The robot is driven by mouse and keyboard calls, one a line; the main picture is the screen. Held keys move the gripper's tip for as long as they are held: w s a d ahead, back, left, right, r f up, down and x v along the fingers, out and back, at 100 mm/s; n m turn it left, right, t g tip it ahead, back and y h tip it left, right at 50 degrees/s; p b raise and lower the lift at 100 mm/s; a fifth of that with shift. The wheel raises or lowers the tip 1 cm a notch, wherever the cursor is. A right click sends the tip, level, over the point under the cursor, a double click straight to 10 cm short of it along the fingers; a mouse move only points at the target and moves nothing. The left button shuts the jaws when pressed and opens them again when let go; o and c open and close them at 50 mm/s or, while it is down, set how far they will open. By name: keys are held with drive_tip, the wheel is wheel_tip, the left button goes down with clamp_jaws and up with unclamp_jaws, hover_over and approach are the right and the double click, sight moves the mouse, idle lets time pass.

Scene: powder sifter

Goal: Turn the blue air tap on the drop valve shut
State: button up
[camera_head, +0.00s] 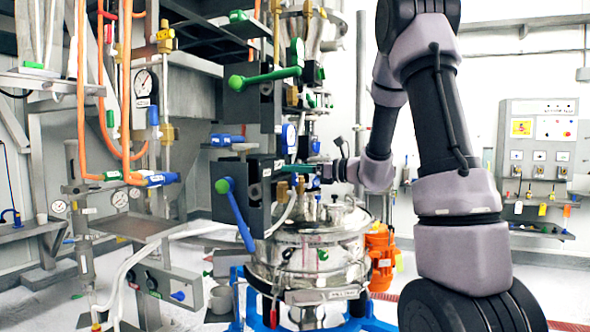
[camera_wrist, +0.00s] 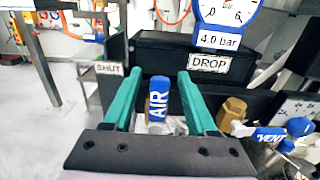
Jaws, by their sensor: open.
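The blue tap marked AIR (camera_wrist: 157,102) shows in the wrist view, its handle lying along the picture's upright direction between my gripper's two green fingers. My gripper (camera_wrist: 158,76) is open, with one finger on each side of the tap and a visible gap to each. The dark drop valve body (camera_wrist: 160,58) with its DROP label (camera_wrist: 209,63) is just beyond the fingertips. A SHUT label (camera_wrist: 109,69) is to the left of the tap. In the head view my gripper (camera_head: 288,169) reaches left to the valve's dark box, and I cannot make out the AIR tap there.
A blue VENT tap (camera_wrist: 272,133) and a brass fitting (camera_wrist: 232,110) sit close to the right finger. A blue-framed gauge (camera_wrist: 224,14) reads 4.0 bar above. A long blue lever (camera_head: 236,212) and steel vessel (camera_head: 310,258) are below my gripper. A green lever (camera_head: 265,77) is above.

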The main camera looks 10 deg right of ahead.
clamp_jaws()
idle(1.4)
